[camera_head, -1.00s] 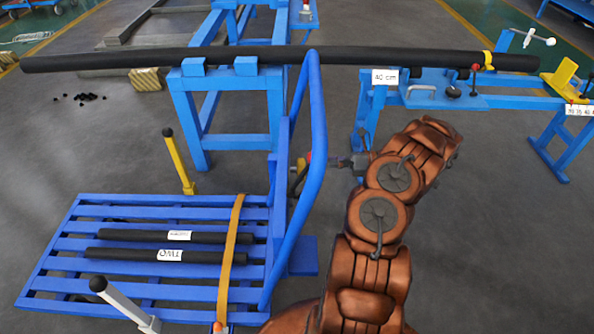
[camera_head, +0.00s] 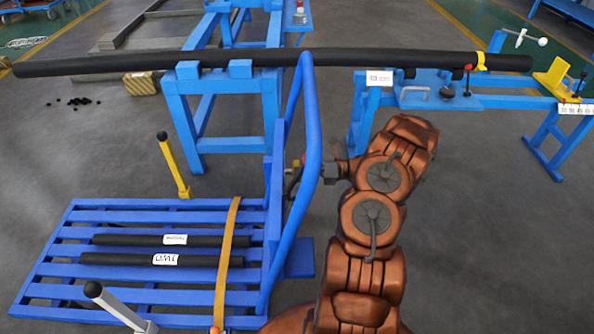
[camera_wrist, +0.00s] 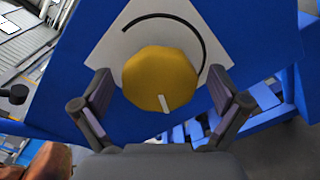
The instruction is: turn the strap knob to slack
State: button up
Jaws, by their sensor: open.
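The strap knob (camera_wrist: 160,78) is yellow and faceted, with a white pointer mark on its lower edge in the wrist view. It sits on a white plate (camera_wrist: 118,50) with a black curved arc, on a blue panel (camera_wrist: 60,75). My gripper (camera_wrist: 160,98) is open, with one finger on each side of the knob; I cannot tell whether they touch it. In the head view my gripper (camera_head: 318,172) is at the cart's upright, and the knob is hidden there. The orange strap (camera_head: 228,255) runs across the blue slatted cart (camera_head: 62,232) over two dark bars.
A blue handle tube (camera_head: 313,150) stands between my arm and the cart bed. A long black pipe (camera_head: 130,64) lies across blue stands behind. A yellow post (camera_head: 174,165) and a white post (camera_head: 120,308) rise at the cart's sides. Grey floor is open at right.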

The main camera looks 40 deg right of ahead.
jog(key=shift+c, duration=0.3)
jog(key=c, duration=1)
jog(key=shift+a, duration=0.2)
jog(key=shift+c, duration=0.5)
jog(key=shift+d, duration=0.1)
